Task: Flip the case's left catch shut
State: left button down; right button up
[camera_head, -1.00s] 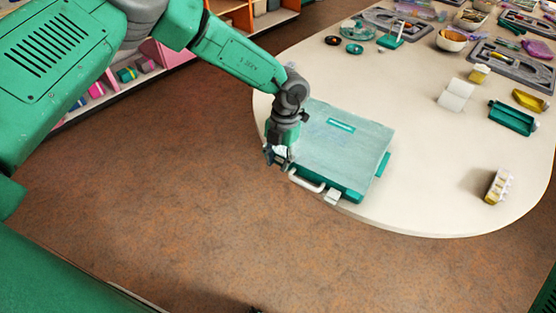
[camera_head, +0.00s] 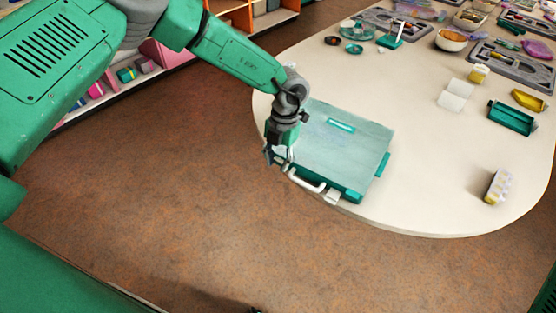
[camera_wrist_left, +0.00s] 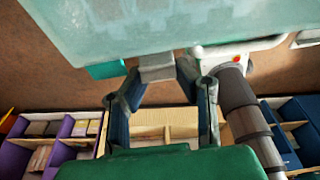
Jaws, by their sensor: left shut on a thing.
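The case (camera_head: 350,150) lies closed-looking on the table, with a pale translucent lid and a green base. Its white handle (camera_head: 306,183) is on the near side, with a pale right catch (camera_head: 332,197) beyond it. My left gripper (camera_head: 275,157) is at the case's near left corner. In the left wrist view the gripper (camera_wrist_left: 157,72) has its fingertips on a grey block at the case edge, which looks like the left catch (camera_wrist_left: 156,65). The lid's underside or face (camera_wrist_left: 150,25) fills the top there. My right gripper is not in view.
The white table (camera_head: 420,190) has free room right of the case. Bowls and tool trays crowd the back. Brown floor is open in front.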

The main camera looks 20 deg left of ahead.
aim_at(283, 155)
pick_arm(q)
jog(key=shift+w, duration=0.1)
dwell(0.3)
jog(key=c, duration=1.5)
grip_release()
jog(key=v, duration=1.2)
